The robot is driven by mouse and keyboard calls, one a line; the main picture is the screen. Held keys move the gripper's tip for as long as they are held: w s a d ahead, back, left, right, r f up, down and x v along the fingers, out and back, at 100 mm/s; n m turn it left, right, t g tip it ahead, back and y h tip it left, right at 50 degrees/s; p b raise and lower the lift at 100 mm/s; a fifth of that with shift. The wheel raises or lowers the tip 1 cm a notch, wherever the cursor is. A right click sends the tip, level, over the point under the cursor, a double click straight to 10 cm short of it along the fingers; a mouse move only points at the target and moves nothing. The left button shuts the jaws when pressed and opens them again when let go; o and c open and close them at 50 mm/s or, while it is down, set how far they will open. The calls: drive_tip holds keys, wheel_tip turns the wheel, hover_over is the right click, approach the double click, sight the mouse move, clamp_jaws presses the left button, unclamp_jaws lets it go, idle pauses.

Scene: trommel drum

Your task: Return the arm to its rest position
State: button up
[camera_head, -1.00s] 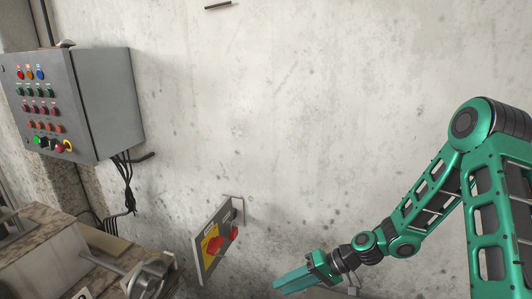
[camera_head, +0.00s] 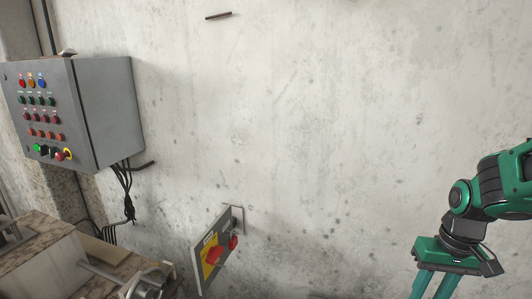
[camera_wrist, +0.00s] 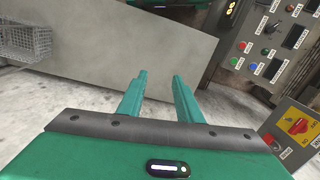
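My arm is at the right of the head view, with its upper links cut off by the right edge. My gripper (camera_head: 434,288) hangs at the lower right, pointing down, in front of the concrete wall. Its two green fingers are apart, and their tips run out of the bottom of the picture. In the wrist view my gripper (camera_wrist: 160,76) also shows a clear gap between its fingers. Nothing is held between them, and the fingers touch nothing that I can see.
A grey control box (camera_head: 103,105) with coloured buttons hangs on the wall (camera_head: 310,130) at left. A tilted switch panel (camera_head: 204,272) with red knobs is low on the wall, left of my gripper. A wire basket (camera_wrist: 25,42) shows at left in the wrist view. Wall space between switch panel and arm is clear.

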drive_tip(key=s+d+r+m, duration=0.2)
drive_tip(key=s+r, duration=0.1)
drive_tip(key=s, duration=0.3)
drive_tip(key=s+d+r+m, duration=0.2)
drive_tip(key=s+d+r, duration=0.1)
drive_tip(key=s, duration=0.3)
drive_tip(key=shift+s+r+h, duration=0.3)
drive_tip(key=shift+s+r, duration=0.05)
drive_tip(key=shift+r, duration=0.1)
drive_tip(key=shift+w+f, duration=0.25)
drive_tip(key=shift+w, duration=0.4)
